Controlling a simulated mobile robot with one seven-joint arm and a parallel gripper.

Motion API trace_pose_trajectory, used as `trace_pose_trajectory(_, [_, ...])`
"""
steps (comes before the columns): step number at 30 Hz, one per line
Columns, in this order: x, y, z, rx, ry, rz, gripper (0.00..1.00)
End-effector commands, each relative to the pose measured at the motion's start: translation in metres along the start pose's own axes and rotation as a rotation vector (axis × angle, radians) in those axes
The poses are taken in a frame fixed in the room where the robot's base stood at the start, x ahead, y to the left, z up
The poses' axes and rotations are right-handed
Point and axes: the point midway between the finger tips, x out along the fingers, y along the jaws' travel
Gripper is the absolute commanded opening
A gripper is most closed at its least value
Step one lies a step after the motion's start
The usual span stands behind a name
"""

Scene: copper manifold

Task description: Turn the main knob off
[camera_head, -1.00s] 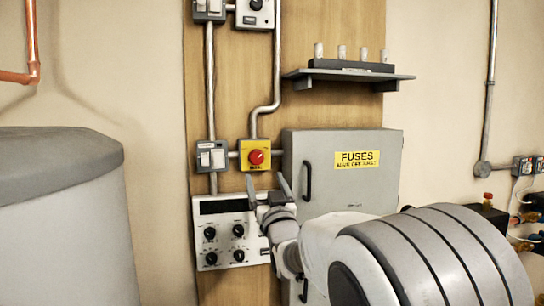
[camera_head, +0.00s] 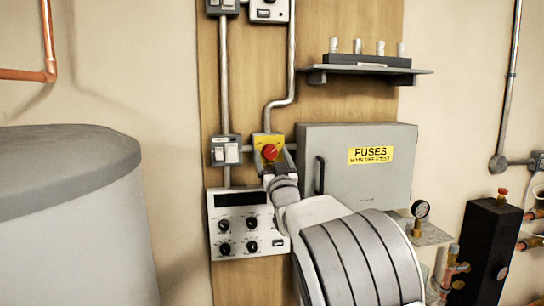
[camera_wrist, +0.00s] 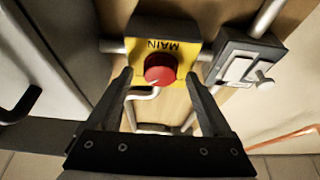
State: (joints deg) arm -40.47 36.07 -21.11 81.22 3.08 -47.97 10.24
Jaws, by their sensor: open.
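The main knob is a round red knob (camera_wrist: 160,69) on a yellow plate marked MAIN (camera_wrist: 151,45), which looks upside down in the wrist view. In the head view the red knob (camera_head: 270,152) sits on the wooden board, left of the fuse box. My gripper (camera_wrist: 160,78) is open, with one dark finger on each side of the knob. Its fingertips reach about level with the knob, with gaps visible on both sides. In the head view my gripper (camera_head: 275,160) covers the lower part of the yellow plate.
A grey fuse box (camera_head: 403,166) with a black handle stands right of the knob. A white switch (camera_head: 225,152) is close on its left. A panel with several black knobs (camera_head: 240,222) is below. Metal conduit (camera_head: 291,70) runs above. A grey tank (camera_head: 70,225) stands at left.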

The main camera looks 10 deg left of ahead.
Motion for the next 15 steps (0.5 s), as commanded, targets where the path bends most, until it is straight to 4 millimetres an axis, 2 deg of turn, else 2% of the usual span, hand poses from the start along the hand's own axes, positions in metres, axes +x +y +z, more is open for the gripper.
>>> trace_pose_trajectory(1, [-0.0001, 0.0001, -0.0001, 0.000, 0.000, 0.000, 0.84])
trace_pose_trajectory(2, [-0.0001, 0.0001, -0.0001, 0.000, 0.000, 0.000, 0.79])
trace_pose_trajectory(15, [-0.0003, 0.0000, -0.0003, 0.000, 0.000, 0.000, 0.00])
